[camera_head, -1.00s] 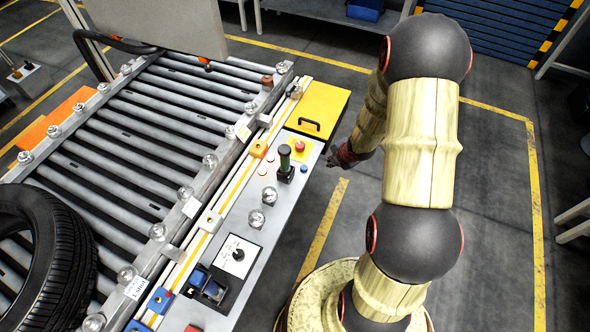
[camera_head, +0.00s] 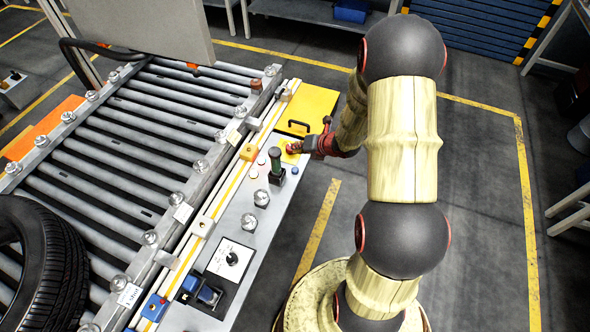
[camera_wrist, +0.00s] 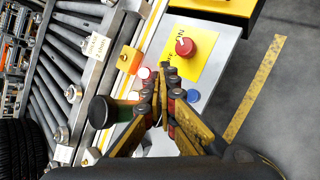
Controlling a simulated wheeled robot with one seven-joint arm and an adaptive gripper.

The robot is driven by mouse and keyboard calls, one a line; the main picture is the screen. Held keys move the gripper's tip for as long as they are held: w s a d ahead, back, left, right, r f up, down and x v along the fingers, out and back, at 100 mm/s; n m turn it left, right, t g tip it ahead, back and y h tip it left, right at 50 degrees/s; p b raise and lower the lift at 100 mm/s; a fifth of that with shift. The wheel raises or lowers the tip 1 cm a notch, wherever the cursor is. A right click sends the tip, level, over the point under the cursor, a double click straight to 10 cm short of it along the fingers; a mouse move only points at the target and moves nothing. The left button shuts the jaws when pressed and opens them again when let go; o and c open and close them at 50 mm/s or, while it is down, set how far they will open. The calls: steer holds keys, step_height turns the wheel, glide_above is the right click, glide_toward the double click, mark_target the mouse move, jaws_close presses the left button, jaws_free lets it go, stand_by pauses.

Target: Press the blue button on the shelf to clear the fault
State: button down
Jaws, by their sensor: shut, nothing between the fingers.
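In the wrist view, a small blue button (camera_wrist: 192,96) sits on the light grey panel (camera_wrist: 222,62), just right of my fingertips. A red mushroom button (camera_wrist: 186,47) on a yellow plate (camera_wrist: 205,58) lies beyond the fingertips. My gripper (camera_wrist: 168,80) is shut and empty, with its fingers pointing at the panel; contact cannot be told. In the head view my gripper (camera_head: 295,147) is over the panel's far right edge, by the yellow plate.
A green cylinder with a dark cap (camera_head: 275,162) stands upright on the panel close to my gripper. A yellow box with a black handle (camera_head: 305,108) is beyond it. A roller conveyor (camera_head: 150,140) with a black tyre (camera_head: 60,265) is at the left. Open floor lies right.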

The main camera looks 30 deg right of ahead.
steer(key=b, duration=0.6)
glide_above(297, 169)
step_height(297, 169, down, 8)
steer(key=shift+w+f, duration=0.1)
steer(key=shift+f, duration=0.3)
steer(key=shift+f, duration=0.1)
stand_by(0.9)
steer(key=shift+d+f+b, duration=0.1)
steer(key=shift+f+b, duration=0.2)
steer(key=shift+b, duration=0.4)
steer(key=shift+f+b, duration=0.5)
steer(key=shift+b, duration=0.05)
stand_by(0.5)
steer(key=shift+r, duration=0.2)
steer(key=shift+r+p, duration=0.5)
steer(key=shift+r, duration=0.25)
